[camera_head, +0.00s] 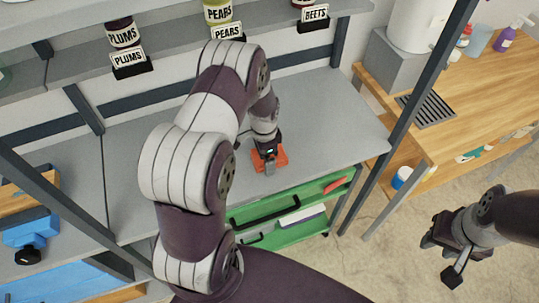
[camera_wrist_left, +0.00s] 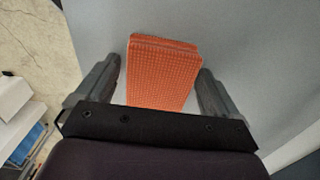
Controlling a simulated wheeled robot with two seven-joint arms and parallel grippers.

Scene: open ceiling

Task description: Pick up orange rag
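The orange rag (camera_head: 281,158) lies on the grey shelf at the middle of the head view, partly hidden under my left gripper (camera_head: 267,165). In the left wrist view the rag (camera_wrist_left: 163,70) is a folded, textured orange block between the two fingers of my left gripper (camera_wrist_left: 160,85). Those fingers are apart, with a visible gap on the left side of the rag and a narrow one on the right. My right gripper (camera_head: 448,255) hangs over the floor at the lower right of the head view, fingers spread and empty.
The grey shelf (camera_head: 330,120) is clear around the rag. An upper shelf holds labelled jars of plums (camera_head: 122,34) and pears (camera_head: 218,12). A wooden table (camera_head: 470,100) and a metal post (camera_head: 425,80) stand at the right.

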